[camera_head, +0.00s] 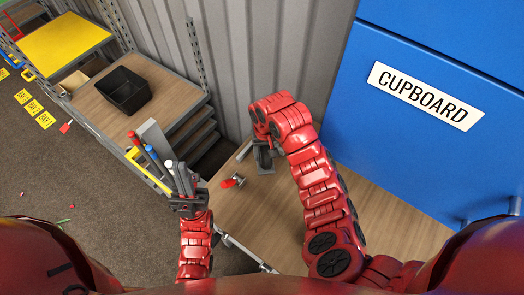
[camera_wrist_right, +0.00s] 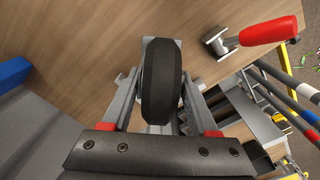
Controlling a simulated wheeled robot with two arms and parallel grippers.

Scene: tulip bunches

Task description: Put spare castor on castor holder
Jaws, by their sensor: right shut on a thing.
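The spare castor, a black wheel (camera_wrist_right: 161,80) in a grey metal bracket, sits between the fingers of my right gripper (camera_wrist_right: 160,105) in the right wrist view. The gripper is shut on it. In the head view the castor (camera_head: 263,156) hangs under my right wrist, close over the wooden worktop; I cannot tell whether it touches. I cannot clearly make out a castor holder. A small grey metal piece with a red handle (camera_head: 232,182) stands on the worktop left of the castor and also shows in the right wrist view (camera_wrist_right: 268,33). My left gripper (camera_head: 181,178) points up, empty, its fingers apart.
The wooden worktop (camera_head: 395,222) is clear to the right, below the blue cupboard (camera_head: 440,60). A shelf unit with a black bin (camera_head: 123,91) stands at the left. Rods with red and blue ends (camera_head: 134,137) stand near my left gripper. A corrugated wall (camera_head: 235,60) closes the back.

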